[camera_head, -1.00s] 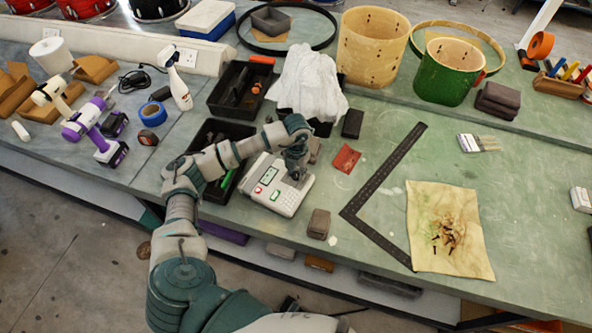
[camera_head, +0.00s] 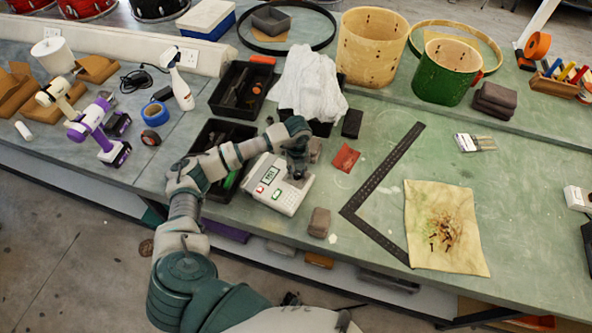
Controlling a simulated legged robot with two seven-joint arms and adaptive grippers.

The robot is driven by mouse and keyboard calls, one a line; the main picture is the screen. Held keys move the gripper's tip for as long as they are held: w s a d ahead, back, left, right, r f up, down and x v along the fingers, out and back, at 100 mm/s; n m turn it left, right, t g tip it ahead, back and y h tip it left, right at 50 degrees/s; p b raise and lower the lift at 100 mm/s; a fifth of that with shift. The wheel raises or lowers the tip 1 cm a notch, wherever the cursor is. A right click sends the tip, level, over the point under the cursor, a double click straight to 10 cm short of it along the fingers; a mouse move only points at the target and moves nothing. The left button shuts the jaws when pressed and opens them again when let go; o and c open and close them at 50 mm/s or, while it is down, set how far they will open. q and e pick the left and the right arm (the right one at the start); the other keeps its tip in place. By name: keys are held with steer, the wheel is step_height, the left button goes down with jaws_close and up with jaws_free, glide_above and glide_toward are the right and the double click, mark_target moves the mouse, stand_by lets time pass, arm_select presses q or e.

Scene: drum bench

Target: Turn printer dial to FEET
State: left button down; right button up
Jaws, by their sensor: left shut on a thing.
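The printer (camera_head: 283,198) is a white box with a small green display, a red button and a green button, on the green bench in the middle of the head view. My left arm reaches over it from the left. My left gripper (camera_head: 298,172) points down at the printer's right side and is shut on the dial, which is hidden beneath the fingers. The dial's markings, including FEET, cannot be read. My right gripper is not in view.
Black trays (camera_head: 242,90) and a white cloth (camera_head: 308,84) lie behind the printer. A grey block (camera_head: 319,222), a red sandpaper piece (camera_head: 345,158) and a black metal square (camera_head: 380,176) lie to its right. A stained cloth (camera_head: 420,252) lies further right.

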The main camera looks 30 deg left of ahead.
mark_target(299, 173)
arm_select(q)
steer(key=shift+s+d+f, duration=0.15)
steer(key=shift+d+f, duration=0.05)
steer(key=shift+d, duration=0.1)
steer(key=c, duration=0.9)
jaws_free()
steer(key=shift+r, duration=0.1)
steer(key=shift+o, duration=0.2)
steer(key=shift+d+r, duration=0.1)
step_height(299, 173, up, 12)
steer(key=shift+w, duration=0.25)
